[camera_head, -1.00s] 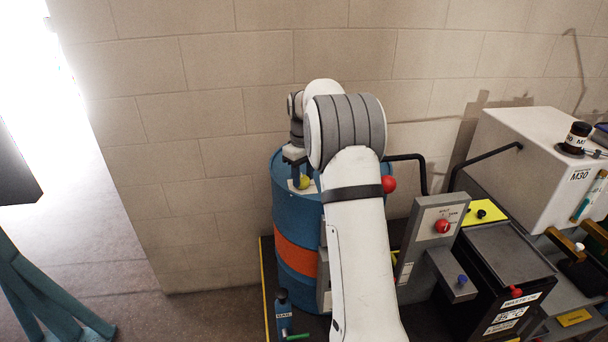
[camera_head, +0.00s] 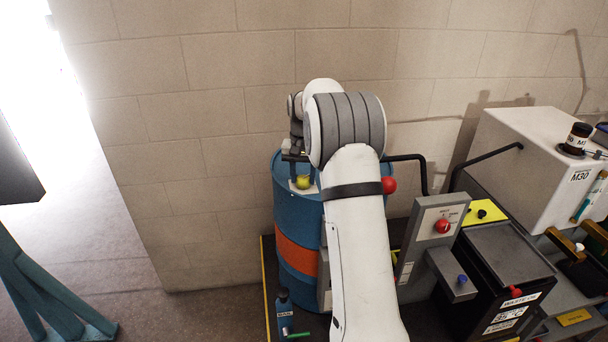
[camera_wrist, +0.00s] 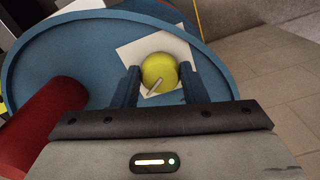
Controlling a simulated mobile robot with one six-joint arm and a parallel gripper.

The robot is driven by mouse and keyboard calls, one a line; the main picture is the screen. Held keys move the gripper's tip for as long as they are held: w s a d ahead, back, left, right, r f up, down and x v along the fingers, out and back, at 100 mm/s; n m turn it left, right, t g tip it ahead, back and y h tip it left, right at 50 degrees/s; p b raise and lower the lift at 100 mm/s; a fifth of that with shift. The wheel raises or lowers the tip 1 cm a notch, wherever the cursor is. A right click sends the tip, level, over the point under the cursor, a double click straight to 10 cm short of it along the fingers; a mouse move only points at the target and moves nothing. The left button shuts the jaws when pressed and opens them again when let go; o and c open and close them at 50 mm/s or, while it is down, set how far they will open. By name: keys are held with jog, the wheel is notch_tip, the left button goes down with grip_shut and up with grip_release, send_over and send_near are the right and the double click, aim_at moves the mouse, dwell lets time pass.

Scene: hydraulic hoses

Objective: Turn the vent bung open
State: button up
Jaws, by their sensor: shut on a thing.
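The vent bung is a yellow-green round knob (camera_wrist: 158,73) with a pale pointer line, on a white square plate (camera_wrist: 131,55) on top of the blue drum (camera_head: 283,203). In the head view the bung (camera_head: 303,182) shows below my wrist, beside my arm. My gripper (camera_wrist: 160,86) points down at the drum top, with one dark finger on each side of the bung, shut on it. The pointer line lies slanted, toward the lower left in the wrist view. The finger contact is partly hidden in the head view.
A red ball-ended part (camera_head: 388,184) is right of my arm, and a red cylinder (camera_wrist: 43,128) stands near the left finger side. A grey panel with a red knob (camera_head: 442,226) and a black waste oil box (camera_head: 508,264) stand to the right. A block wall is behind.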

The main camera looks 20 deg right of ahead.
aim_at(302, 179)
jog(key=m, duration=0.7)
jog(key=shift+w, duration=0.1)
dwell(0.6)
jog(key=o, duration=1)
notch_tip(302, 179, up, 7)
jog(key=shift+r+b, duration=0.2)
jog(key=shift+b, duration=0.15)
jog(key=shift+r, duration=0.25)
